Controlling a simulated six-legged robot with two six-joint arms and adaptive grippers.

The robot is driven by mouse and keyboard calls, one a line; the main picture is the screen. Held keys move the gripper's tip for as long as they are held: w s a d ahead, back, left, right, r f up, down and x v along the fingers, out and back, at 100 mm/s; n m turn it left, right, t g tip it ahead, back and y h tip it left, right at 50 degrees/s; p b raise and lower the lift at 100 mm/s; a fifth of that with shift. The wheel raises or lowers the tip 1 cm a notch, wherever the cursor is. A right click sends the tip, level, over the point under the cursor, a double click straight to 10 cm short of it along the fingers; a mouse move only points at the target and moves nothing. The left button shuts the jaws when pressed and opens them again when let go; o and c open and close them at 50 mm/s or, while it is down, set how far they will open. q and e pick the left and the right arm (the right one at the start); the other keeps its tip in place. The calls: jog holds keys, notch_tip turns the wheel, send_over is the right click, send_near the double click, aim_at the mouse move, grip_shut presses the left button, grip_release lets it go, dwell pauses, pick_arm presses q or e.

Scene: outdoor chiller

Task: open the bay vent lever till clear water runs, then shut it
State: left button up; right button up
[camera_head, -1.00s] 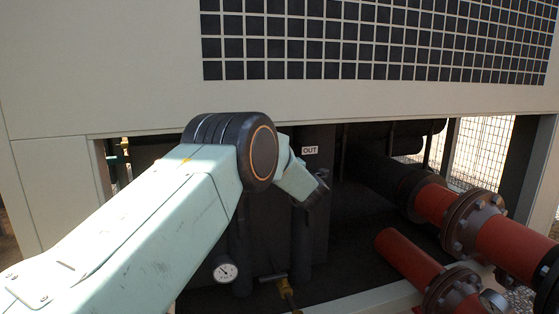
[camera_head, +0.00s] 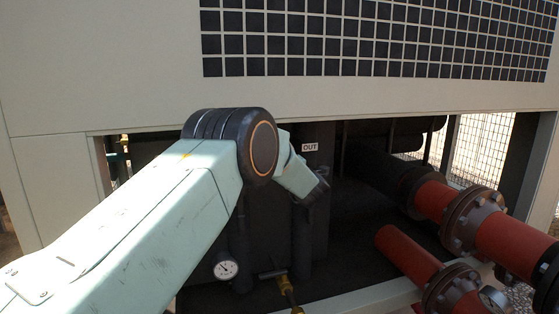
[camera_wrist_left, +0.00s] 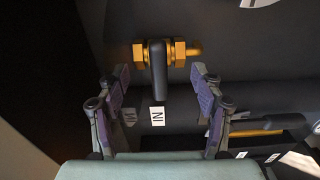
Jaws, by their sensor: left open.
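In the left wrist view a black lever (camera_wrist_left: 158,68) sits on a brass valve fitting (camera_wrist_left: 178,51) and points down the picture. My left gripper (camera_wrist_left: 160,78) is open, with one purple-grey finger on each side of the lever and gaps on both sides. A white "IN" label (camera_wrist_left: 157,116) shows just below the lever. In the head view my left arm reaches into the dark bay, and its fingers are hidden. I see no water. My right gripper is in neither view.
In the head view an "OUT" label (camera_head: 310,147), a round gauge (camera_head: 226,270) and a low brass valve (camera_head: 287,290) are in the bay. Flanged red pipes (camera_head: 470,222) fill the right side. The cabinet panel (camera_head: 100,60) overhangs the opening.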

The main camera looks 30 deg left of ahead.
pick_arm(q)
jog(key=p+v, duration=0.1)
jog(key=v, duration=0.5)
jog(key=shift+s+d, duration=0.25)
jog(key=shift+d, duration=0.05)
jog(key=v, duration=1.2)
jog(key=shift+s, duration=0.1)
